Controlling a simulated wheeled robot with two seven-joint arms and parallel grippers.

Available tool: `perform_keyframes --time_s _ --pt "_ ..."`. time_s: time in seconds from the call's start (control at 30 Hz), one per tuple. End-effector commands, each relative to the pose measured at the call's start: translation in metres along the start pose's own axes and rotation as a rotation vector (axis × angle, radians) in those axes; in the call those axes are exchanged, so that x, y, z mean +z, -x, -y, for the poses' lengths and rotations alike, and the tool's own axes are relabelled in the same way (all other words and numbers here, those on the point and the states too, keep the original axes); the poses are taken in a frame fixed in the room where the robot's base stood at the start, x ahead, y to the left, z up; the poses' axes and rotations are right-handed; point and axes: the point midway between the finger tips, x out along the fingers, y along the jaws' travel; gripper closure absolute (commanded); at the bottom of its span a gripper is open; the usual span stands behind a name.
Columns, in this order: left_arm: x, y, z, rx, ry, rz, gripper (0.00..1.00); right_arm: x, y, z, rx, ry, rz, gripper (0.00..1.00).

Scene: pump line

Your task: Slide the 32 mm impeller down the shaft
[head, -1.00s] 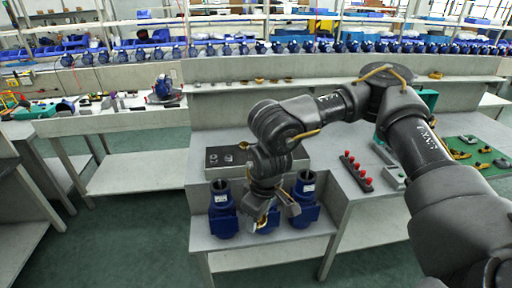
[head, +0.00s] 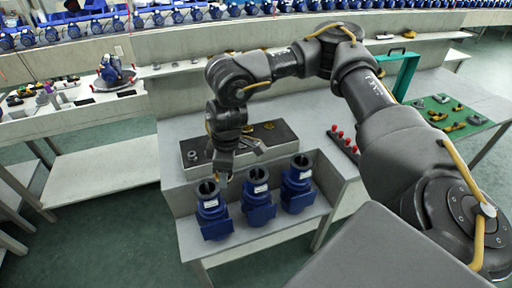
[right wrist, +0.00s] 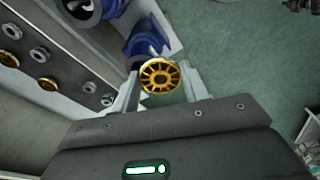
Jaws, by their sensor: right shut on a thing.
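My right gripper (head: 238,160) is shut on a brass-coloured, spoked impeller (right wrist: 159,76), held face-on between its two fingers in the right wrist view. In the head view the gripper is above and behind the left blue pump (head: 213,218), near its open top. The middle pump (head: 259,209) and right pump (head: 297,196) stand upright beside it. In the right wrist view a blue pump (right wrist: 146,38) lies behind the impeller, with a pale shaft partly showing. I cannot tell whether the impeller touches the shaft. The impeller's size is not readable. My left gripper is not in view.
A grey block (head: 283,139) with several small rings stands on the bench behind the pumps. A row of red-topped pegs (head: 343,142) and a green mat (head: 450,115) with parts lie to the right. A low shelf (head: 190,235) bears the pumps.

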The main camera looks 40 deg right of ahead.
Motion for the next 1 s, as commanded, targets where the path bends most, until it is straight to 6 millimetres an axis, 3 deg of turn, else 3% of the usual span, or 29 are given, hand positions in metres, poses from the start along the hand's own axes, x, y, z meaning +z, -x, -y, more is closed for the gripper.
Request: perform_keyframes --time_s 0.13,0.37,0.6,0.8,1.0 --pt "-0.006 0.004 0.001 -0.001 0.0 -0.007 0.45 0.007 -0.004 -0.028 -0.035 0.275 -0.002 0.88" --pt "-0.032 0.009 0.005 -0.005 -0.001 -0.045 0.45 0.029 -0.012 -0.07 -0.088 0.742 -0.005 0.88" --pt "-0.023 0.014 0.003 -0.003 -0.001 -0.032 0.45 0.061 -0.021 -0.107 -0.14 1.195 -0.009 0.88" --pt "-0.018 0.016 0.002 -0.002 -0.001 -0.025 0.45 0.082 -0.025 -0.124 -0.168 1.443 -0.013 0.88" --pt "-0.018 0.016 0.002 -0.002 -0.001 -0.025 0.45 0.09 -0.027 -0.13 -0.177 1.538 -0.015 0.88"
